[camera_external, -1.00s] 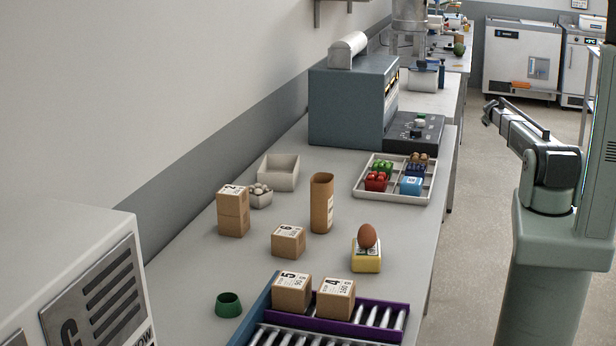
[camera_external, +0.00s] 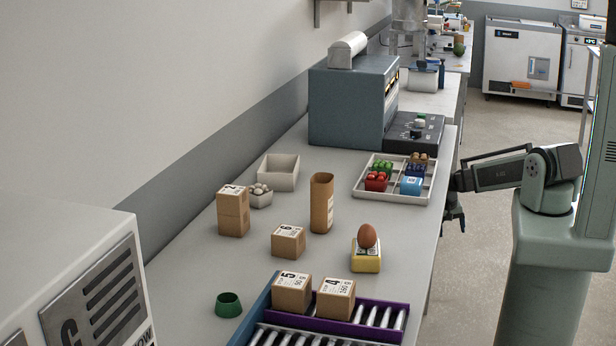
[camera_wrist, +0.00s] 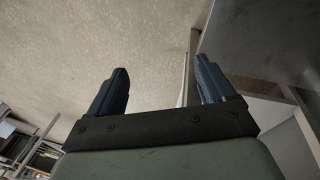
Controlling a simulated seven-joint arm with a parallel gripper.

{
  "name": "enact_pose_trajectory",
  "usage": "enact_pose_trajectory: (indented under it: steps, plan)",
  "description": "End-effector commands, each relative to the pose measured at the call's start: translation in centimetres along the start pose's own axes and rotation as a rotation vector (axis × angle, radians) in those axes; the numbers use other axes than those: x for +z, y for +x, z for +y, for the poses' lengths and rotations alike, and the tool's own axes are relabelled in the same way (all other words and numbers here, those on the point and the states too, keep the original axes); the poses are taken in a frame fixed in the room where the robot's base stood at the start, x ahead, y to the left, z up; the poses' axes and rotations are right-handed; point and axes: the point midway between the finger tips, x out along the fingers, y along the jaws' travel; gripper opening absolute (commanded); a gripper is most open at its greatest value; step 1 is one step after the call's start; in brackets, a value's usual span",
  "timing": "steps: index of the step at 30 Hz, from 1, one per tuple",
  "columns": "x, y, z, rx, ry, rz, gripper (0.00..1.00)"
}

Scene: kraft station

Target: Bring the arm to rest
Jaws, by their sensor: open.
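My gripper (camera_external: 454,217) hangs beside the right edge of the bench, clear of everything on it, with its fingertips small and dark in the external view. In the wrist view my gripper (camera_wrist: 160,85) has its two dark blue fingers apart with nothing between them. The speckled floor (camera_wrist: 150,35) lies beyond the fingers. My arm is folded low beside its green base, with the forearm pointing left toward the bench.
The grey bench (camera_external: 400,245) is close left of my gripper. A divided tray (camera_external: 360,187) with small bins is nearest. An egg (camera_external: 367,236) stands on a yellow block (camera_external: 366,258). Open floor (camera_external: 490,250) lies between bench and base.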

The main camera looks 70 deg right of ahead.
Motion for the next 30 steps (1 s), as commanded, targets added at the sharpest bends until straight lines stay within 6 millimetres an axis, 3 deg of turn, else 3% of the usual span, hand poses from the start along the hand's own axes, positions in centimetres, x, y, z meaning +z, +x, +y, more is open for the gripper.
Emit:
enact_pose_trajectory:
  steps: [1, 6, 15, 23, 30]
  plan:
    - [2.2, -0.2, -1.6, -0.023, -0.024, -0.015, 0.82]
    - [7.7, -0.7, -6.5, -0.105, -0.099, -0.050, 0.82]
    - [17.9, -1.0, -12.3, -0.187, -0.286, -0.124, 0.82]
    - [26.9, 0.1, -13.6, -0.155, -0.533, -0.209, 0.82]
    - [34.6, 1.5, -12.3, -0.078, -0.794, -0.294, 0.82]
